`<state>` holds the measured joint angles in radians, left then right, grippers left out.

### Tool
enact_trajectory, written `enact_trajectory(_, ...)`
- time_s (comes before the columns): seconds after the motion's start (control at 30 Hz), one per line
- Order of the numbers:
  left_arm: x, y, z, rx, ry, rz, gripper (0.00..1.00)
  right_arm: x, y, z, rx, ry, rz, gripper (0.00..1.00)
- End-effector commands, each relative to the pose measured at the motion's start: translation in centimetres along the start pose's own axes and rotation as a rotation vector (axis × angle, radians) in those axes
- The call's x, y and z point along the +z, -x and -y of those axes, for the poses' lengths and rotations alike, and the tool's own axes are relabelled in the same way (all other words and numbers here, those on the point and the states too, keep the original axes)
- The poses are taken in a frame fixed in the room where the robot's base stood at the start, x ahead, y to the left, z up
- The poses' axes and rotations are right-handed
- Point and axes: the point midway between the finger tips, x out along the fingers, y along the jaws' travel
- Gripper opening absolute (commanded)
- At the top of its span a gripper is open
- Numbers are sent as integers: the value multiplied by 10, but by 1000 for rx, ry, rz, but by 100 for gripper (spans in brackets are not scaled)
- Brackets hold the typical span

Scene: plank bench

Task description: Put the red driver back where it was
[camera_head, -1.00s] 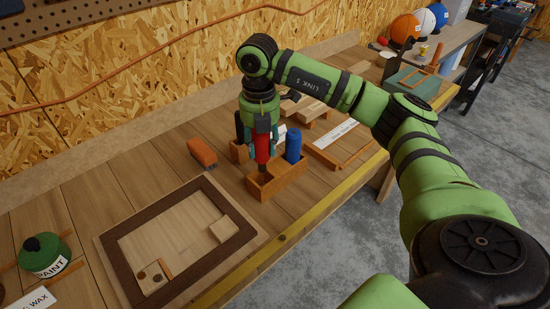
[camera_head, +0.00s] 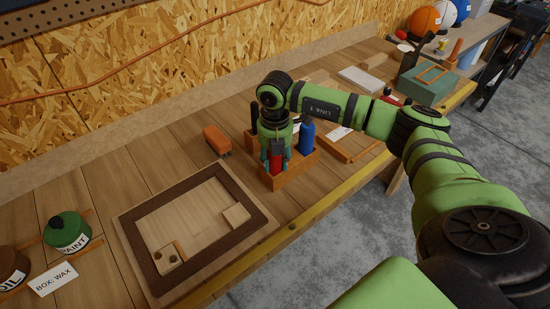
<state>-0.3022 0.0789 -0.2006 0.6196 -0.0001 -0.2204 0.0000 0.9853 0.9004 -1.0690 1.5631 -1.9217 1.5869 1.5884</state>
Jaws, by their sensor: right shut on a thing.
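The red driver (camera_head: 276,164) is upright at the front left part of the wooden holder (camera_head: 290,179). Its handle is between the fingers of my right gripper (camera_head: 275,166), which points straight down and is shut on it. The driver's lower end is hidden inside the holder. A blue driver (camera_head: 306,137) stands upright in the holder just right of the gripper. A dark handle (camera_head: 254,115) shows behind my gripper on the left. My left gripper is not in view.
An orange block-like object (camera_head: 216,140) lies left of the holder. A dark-framed wooden tray (camera_head: 145,257) with small blocks lies in front. A green paint tin (camera_head: 68,233) and a "BOX: WAX" label (camera_head: 52,278) are at the left. A green box (camera_head: 428,86) stands far right.

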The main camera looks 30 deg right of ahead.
Motion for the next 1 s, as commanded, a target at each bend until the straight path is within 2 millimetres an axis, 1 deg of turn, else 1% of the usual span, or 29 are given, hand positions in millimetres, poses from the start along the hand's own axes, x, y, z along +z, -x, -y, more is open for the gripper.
enact_trajectory(0.03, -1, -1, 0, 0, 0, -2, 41, 0, -2, 0, 0, 0, 0, 48)
enact_trajectory(0.07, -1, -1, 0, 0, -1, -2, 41, 0, -1, 0, 0, 0, 0, 60)
enact_trajectory(0.1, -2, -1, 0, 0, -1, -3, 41, 0, -1, 0, 0, 0, 0, 64)
enact_trajectory(0.37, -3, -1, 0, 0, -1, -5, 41, 0, -1, 0, 0, 0, 0, 64)
enact_trajectory(0.47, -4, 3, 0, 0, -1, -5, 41, 0, 3, 0, 0, 0, 0, 64)
enact_trajectory(0.53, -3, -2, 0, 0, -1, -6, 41, 0, 6, -1, 3, 0, 1, 64)
enact_trajectory(0.67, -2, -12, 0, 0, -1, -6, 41, 1, 27, -1, 6, 0, 3, 64)
enact_trajectory(0.9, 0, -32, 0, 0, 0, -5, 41, 0, 80, -1, 6, 0, 2, 64)
enact_trajectory(1.0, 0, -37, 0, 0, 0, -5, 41, 0, 98, -1, 5, 0, 2, 64)
